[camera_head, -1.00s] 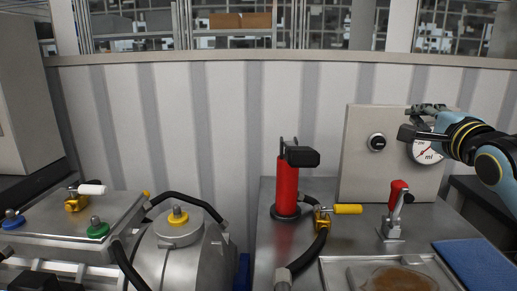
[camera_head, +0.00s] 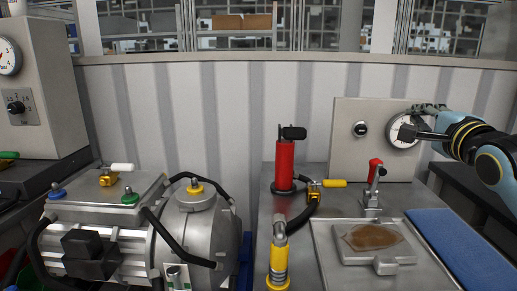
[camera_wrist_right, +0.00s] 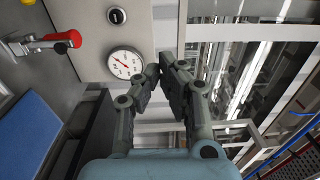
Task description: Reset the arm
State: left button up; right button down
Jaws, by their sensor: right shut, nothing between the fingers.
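My right arm enters the head view from the right, in blue and black. Its gripper (camera_head: 412,120) is shut and empty, and it covers part of the round white gauge (camera_head: 401,138) on the grey panel. In the right wrist view the same gripper (camera_wrist_right: 163,66) has its fingertips close together, with nothing between them. The gauge (camera_wrist_right: 125,63) shows there to the left of the fingers, behind them. My left gripper is not in view.
On the right bench stand a red cylinder (camera_head: 285,165), a red-handled lever (camera_head: 374,182), a yellow-handled valve (camera_head: 324,184), a metal tray (camera_head: 323,242) and a blue mat (camera_head: 455,245). A motor unit (camera_head: 200,240) is at the left. A pale wall (camera_head: 230,105) stands behind.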

jog(key=s+a+f+n+g, duration=0.3)
jog(key=s+f+n+g, duration=0.5)
jog(key=s+f, duration=0.85)
jog(key=s+a+f+n+g, duration=0.1)
jog(key=s+f+n+g, duration=0.3)
jog(key=s, duration=0.7)
jog(key=s+a+f+n+g, duration=0.15)
jog(key=s+f+n, duration=0.25)
jog(key=s+n, duration=0.5)
jog(key=s+d+f+m+g+b, duration=0.1)
jog(key=s+f+b, duration=0.2)
jog(key=f, duration=1.4)
jog(key=s+d+f+m+g+b, duration=0.1)
jog(key=s+d+f+g+b, duration=0.15)
jog(key=f, duration=1.45)
pick_arm(q)
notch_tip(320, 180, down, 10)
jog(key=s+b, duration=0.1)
jog(key=b, duration=0.3)
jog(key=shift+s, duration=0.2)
pick_arm(e)
jog(key=s+f, duration=1.8)
jog(key=shift+d, duration=0.15)
